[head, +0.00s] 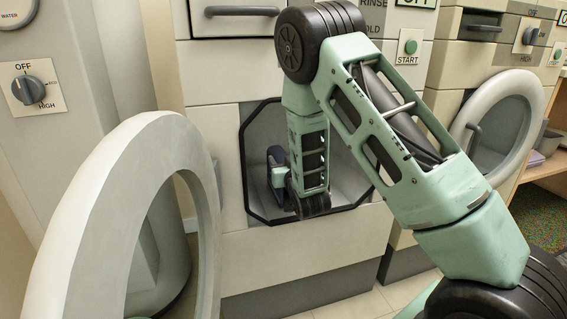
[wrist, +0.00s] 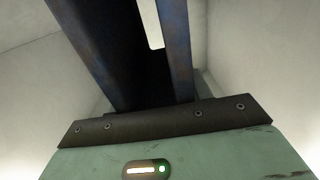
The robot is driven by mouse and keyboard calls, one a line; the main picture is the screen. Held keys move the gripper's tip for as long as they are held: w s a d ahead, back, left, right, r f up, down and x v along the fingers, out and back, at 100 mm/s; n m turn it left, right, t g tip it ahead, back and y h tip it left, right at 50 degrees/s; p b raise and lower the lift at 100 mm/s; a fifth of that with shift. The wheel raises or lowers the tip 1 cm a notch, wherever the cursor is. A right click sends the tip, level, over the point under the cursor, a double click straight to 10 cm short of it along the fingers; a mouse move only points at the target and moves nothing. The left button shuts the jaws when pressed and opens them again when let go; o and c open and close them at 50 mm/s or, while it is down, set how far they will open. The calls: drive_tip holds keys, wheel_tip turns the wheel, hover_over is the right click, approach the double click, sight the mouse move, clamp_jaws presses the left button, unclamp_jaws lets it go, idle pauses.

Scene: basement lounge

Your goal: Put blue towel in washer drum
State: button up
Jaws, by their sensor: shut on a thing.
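My gripper (head: 277,164) is inside the washer drum (head: 262,128), past its dark octagonal rim. My arm covers much of the opening. In the wrist view my gripper's two long dark-blue fingers (wrist: 125,45) run up out of the top edge. They are shut on a very dark mass between them, the blue towel (wrist: 125,70), though its colour is hardly readable in shadow. Pale drum walls show on both sides of the fingers. The fingertips are out of the wrist view. In the head view little of the towel can be made out.
The washer's round pale door (head: 85,215) stands open at the left, close to my arm's side. A second machine at the right has its round door (head: 497,125) open too. A grey appliance with a dial (head: 36,90) stands at the far left. A strip of tiled floor is clear below.

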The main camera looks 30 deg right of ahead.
drive_tip(key=shift+f, duration=0.15)
drive_tip(key=o, duration=1.4)
drive_tip(key=shift+c, duration=0.2)
drive_tip(key=shift+s+r, duration=0.15)
drive_tip(key=shift+r, duration=0.05)
drive_tip(key=p+v, duration=0.5)
drive_tip(key=v, duration=0.6)
drive_tip(key=shift+s, duration=0.3)
drive_tip(key=shift+a, duration=0.15)
